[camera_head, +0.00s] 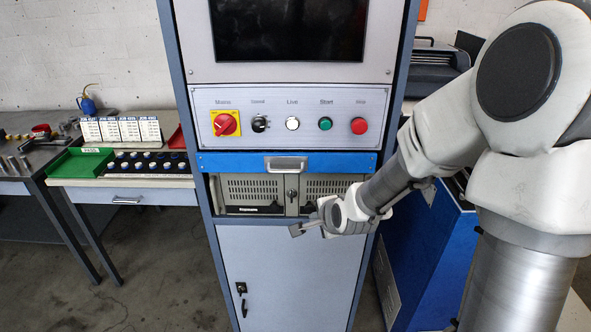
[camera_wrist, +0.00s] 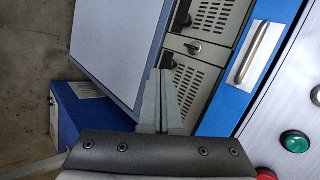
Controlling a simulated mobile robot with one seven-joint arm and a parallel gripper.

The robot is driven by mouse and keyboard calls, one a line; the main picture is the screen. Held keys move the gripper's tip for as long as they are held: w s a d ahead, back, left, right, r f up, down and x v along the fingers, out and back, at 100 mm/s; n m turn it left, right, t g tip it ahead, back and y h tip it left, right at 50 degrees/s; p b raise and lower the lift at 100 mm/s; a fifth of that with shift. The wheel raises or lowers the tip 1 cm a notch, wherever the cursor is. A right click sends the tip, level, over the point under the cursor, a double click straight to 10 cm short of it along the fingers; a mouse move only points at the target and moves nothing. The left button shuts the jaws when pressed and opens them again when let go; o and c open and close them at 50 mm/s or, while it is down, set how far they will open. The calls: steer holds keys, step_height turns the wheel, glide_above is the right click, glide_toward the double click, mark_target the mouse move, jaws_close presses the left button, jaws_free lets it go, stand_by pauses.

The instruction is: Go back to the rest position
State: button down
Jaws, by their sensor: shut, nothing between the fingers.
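My gripper (camera_head: 298,230) is in front of the control cabinet, just below the blue drawer and level with the lower part of the vented panels. Its fingers point left in the head view. In the wrist view my gripper (camera_wrist: 164,78) has its two grey fingers together with nothing between them. My arm reaches in from the right side of the head view, bent at the elbow. Whether the fingertips touch the cabinet cannot be told.
The control cabinet (camera_head: 285,265) carries a red mains switch (camera_head: 225,124), a green button (camera_head: 325,123), a red button (camera_head: 359,126) and a blue drawer (camera_head: 230,163). A bench with a green tray (camera_head: 80,163) stands left. A blue machine (camera_head: 425,250) stands right, near my arm.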

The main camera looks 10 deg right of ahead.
steer(key=s+r+n+h, duration=0.1)
steer(key=s+r+n, duration=0.35)
steer(key=r, duration=0.35)
steer(key=s+r+n+h, duration=0.1)
steer(key=s+r+n, duration=0.3)
steer(key=r+n, duration=0.25)
steer(key=s+d+r+n+g, duration=0.1)
steer(key=s+n, duration=0.1)
steer(key=s, duration=0.6)
steer(key=s+r+n+g, duration=0.1)
steer(key=s+n+g, duration=0.1)
steer(key=s, duration=0.7)
steer(key=shift+d+n+p, duration=0.3)
steer(key=shift+d+n, duration=0.1)
